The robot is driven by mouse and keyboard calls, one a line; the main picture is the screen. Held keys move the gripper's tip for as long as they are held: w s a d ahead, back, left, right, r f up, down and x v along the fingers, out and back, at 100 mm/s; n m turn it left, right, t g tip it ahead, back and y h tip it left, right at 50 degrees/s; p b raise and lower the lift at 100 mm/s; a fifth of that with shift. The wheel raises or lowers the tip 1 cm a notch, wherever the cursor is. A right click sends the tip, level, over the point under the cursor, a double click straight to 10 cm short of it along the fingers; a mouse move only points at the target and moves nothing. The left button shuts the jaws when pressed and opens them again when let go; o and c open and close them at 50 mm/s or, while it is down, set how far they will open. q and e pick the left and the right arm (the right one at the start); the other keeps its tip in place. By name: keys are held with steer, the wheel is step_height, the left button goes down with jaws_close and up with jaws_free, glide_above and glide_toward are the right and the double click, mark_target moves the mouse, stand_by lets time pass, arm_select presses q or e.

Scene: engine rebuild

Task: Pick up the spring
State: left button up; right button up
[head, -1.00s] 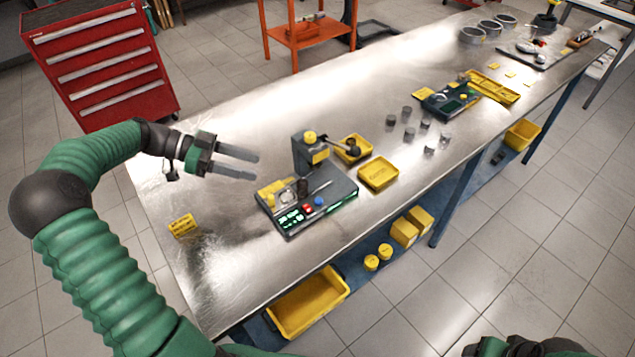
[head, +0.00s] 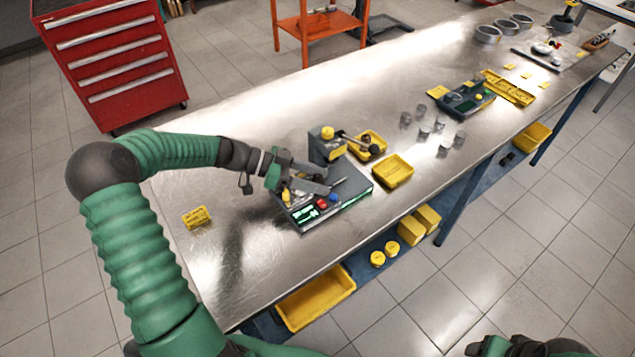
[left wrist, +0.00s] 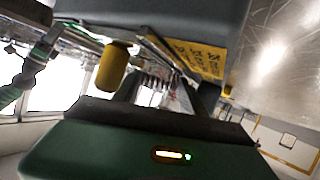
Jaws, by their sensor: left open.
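The spring tester (head: 345,195) is a grey bench unit with a lit green display, red and blue buttons and a column topped by a yellow cap (head: 327,133). My left gripper (head: 322,181) is open, its two grey fingers over the tester's base in front of the column. The fingers cover the spot where the spring stands, so I cannot make it out in the head view. In the left wrist view, pale coil-like shapes (left wrist: 155,82), perhaps the spring, show between the dark fingers (left wrist: 168,92); whether they touch it I cannot tell.
Beside the tester stand a yellow tray (head: 393,171) and a yellow bin (head: 372,139). Several small grey cylinders (head: 424,131) stand farther right, before another device (head: 466,99). A yellow sign (head: 197,217) lies at left. The steel table (head: 260,255) is bare at its near left.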

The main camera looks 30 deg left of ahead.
mark_target(316, 179)
arm_select(q)
steer(key=shift+a, duration=0.25)
steer(key=shift+c, duration=1.2)
steer(key=shift+d+r, duration=0.1)
steer(key=shift+d, duration=0.4)
steer(key=c, duration=0.8)
steer(key=shift+o, duration=0.2)
steer(key=shift+a+r, duration=0.35)
steer(key=shift+r, duration=0.15)
step_height(316, 179, up, 2)
steer(key=shift+r, duration=0.1)
steer(key=s+d+r, duration=0.1)
steer(key=s+d, duration=0.9)
steer(key=d, duration=0.3)
steer(key=shift+r, duration=0.3)
